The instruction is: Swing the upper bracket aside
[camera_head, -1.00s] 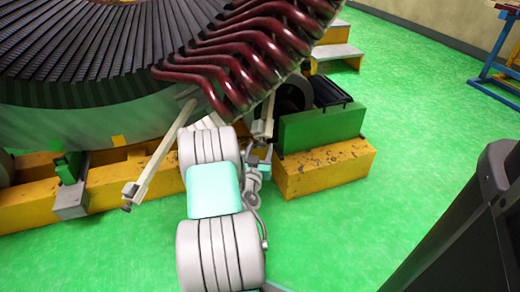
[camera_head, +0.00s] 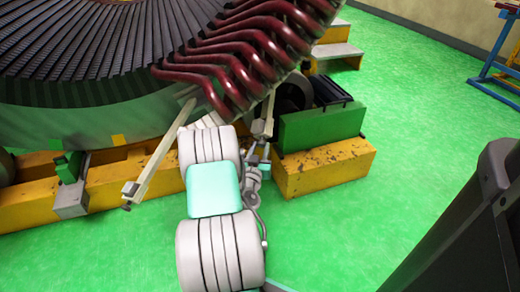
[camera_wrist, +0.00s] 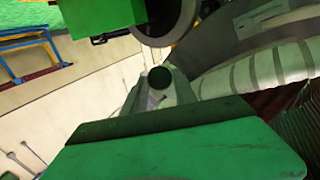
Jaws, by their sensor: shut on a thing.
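A pale bracket bar (camera_head: 262,128) hangs below the dark red coils, just right of my arm. My gripper (camera_head: 254,158) is at its lower end and shut on it, though the arm partly hides the contact. In the wrist view a dark round end (camera_wrist: 159,78) shows between pale grey parts at my gripper (camera_wrist: 160,92). A second pale bracket bar (camera_head: 158,160) slants down and left from the coils, apart from my gripper. I cannot tell from the frames which bar is the upper one.
The dark slotted stator (camera_head: 90,50) and its red coils (camera_head: 235,60) stand close above my arm. A green block (camera_head: 320,127) on a yellow base (camera_head: 325,168) is just right of my gripper. Green floor (camera_head: 410,150) is open farther right.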

